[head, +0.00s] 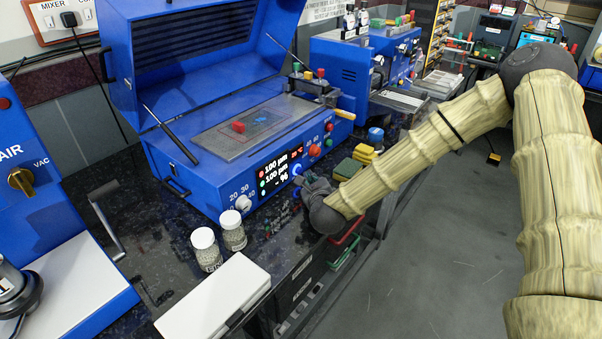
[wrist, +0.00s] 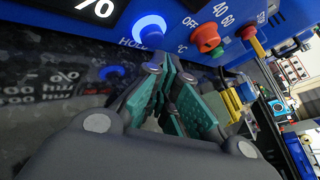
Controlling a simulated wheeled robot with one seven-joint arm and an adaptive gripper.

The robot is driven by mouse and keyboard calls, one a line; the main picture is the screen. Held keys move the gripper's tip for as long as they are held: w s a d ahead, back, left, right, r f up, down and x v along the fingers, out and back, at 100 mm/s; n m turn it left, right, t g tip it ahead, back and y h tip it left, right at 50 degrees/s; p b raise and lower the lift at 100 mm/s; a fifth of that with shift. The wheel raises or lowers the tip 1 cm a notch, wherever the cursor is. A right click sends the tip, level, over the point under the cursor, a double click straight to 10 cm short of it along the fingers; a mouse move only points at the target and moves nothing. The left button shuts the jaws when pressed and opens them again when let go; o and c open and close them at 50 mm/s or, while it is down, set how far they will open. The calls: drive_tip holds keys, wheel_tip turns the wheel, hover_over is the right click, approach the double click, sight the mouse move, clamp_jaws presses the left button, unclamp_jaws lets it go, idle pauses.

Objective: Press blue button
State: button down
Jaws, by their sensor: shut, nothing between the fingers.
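The blue button (wrist: 149,31) has a glowing ring and sits on the front panel of the open blue machine (head: 190,195), beside the display. In the head view the button (head: 297,170) shows just above my gripper (head: 306,183), partly hidden by it. In the wrist view my gripper (wrist: 160,70) is shut and empty, its fingertips right in front of and a little below the button. I cannot tell whether they touch it.
Two jars (head: 206,248) and a white box (head: 213,300) stand on the dark bench at front. Yellow and green blocks (head: 357,160) lie right of the machine.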

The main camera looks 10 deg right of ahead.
drive_tip(key=shift+s+d, duration=0.7)
drive_tip(key=shift+s, duration=0.2)
drive_tip(key=shift+s+d, duration=0.7)
drive_tip(key=shift+s, duration=0.15)
